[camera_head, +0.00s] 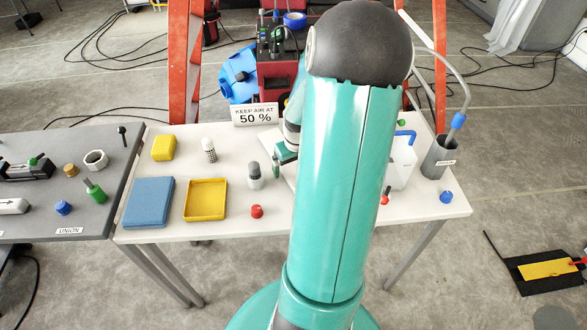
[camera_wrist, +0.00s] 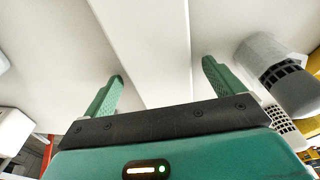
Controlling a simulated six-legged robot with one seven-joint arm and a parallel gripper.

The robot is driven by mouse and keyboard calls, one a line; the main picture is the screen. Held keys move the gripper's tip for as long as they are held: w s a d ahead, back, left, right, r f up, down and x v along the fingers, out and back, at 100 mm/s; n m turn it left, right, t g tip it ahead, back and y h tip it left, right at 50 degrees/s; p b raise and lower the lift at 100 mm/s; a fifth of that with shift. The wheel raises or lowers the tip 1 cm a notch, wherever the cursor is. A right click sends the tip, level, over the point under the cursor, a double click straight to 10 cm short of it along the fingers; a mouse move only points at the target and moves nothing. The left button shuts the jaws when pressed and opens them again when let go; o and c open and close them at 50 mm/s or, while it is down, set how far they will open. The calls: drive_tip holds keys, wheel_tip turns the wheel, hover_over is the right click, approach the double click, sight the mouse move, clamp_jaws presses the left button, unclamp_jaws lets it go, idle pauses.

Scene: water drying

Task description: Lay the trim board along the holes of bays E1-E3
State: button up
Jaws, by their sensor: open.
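A long flat white strip that looks like the trim board (camera_wrist: 150,45) lies on the white table in the wrist view. My gripper (camera_wrist: 162,72) is open, with one green finger on each side of the strip. I cannot tell whether the fingers touch it. In the head view my gripper (camera_head: 279,160) is low over the table, partly behind my arm, which hides most of the strip. I cannot make out any holes or labels of bays E1-E3.
A grey-topped cylinder (camera_head: 255,176) stands left of my gripper, near a red knob (camera_head: 257,211), yellow tray (camera_head: 205,200) and blue pad (camera_head: 149,202). A sign (camera_head: 254,115) stands at the back edge. A dark cup (camera_head: 438,158) with a tube stands at right.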

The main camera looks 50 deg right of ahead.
drive_tip(key=c, duration=1.4)
drive_tip(key=shift+o, duration=0.2)
